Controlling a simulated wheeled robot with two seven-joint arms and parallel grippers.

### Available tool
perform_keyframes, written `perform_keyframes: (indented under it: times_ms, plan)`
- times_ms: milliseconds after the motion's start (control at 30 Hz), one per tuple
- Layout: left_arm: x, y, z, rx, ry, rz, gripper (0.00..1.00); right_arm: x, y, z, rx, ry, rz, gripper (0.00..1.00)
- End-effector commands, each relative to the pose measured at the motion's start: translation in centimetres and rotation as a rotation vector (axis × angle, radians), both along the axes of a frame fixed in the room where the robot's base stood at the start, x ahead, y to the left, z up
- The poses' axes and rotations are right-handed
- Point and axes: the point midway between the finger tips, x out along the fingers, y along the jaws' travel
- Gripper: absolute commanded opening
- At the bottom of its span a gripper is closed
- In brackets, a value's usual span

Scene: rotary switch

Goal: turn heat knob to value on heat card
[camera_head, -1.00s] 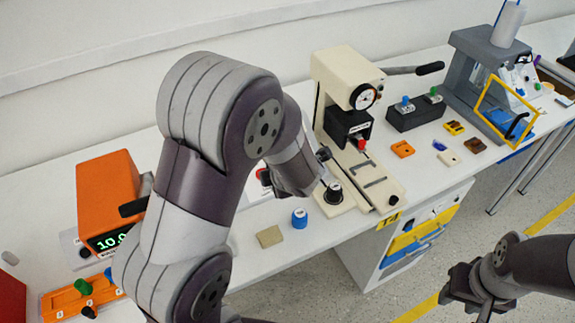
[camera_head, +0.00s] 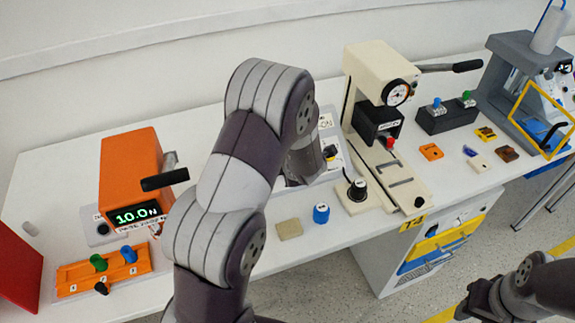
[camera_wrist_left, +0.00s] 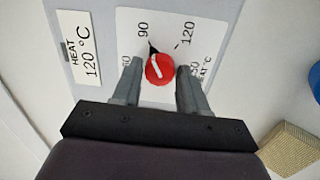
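In the left wrist view a red knob (camera_wrist_left: 160,69) with a white line sits on a white dial plate (camera_wrist_left: 205,35) marked 60, 90, 120 and 150. Its line points up and slightly left, close to the 90 mark. The heat card (camera_wrist_left: 82,55) beside the dial reads 120 °C. My left gripper (camera_wrist_left: 161,72) is open, with one finger on each side of the knob; contact is unclear. In the head view my left arm hides the knob and the left fingertips. My right gripper (camera_head: 478,302) is low at the right, away from the bench; its fingers are unclear.
An orange device (camera_head: 130,170) reading 10.0 N stands left of my left arm. A cream press (camera_head: 380,65) with a lever stands to the right. A tan block (camera_head: 289,229) and a blue-topped cylinder (camera_head: 321,214) lie near the front edge.

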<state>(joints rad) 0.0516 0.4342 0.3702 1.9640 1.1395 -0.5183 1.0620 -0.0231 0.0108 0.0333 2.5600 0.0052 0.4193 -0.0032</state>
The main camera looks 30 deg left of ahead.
Motion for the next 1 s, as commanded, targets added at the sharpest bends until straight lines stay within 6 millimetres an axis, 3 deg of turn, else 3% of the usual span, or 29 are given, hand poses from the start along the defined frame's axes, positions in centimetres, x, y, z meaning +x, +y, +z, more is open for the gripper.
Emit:
perform_keyframes:
  times_ms: [33,100,567,1000]
  plan:
    - [0.0,0.0,0.0,0.000,0.000,0.000,0.25,0.0,0.0,0.0,0.000,0.000,0.000,0.43]
    - [0.0,0.0,0.0,0.000,0.000,0.000,0.04,0.0,0.0,0.0,0.000,0.000,0.000,0.43]
    - [0.0,0.0,0.4,0.040,0.048,-0.075,0.05,0.0,0.0,1.3,0.000,0.000,0.000,0.43]
    - [0.0,0.1,0.7,0.200,0.237,-0.368,0.05,0.0,0.0,5.5,0.000,0.000,0.000,0.43]
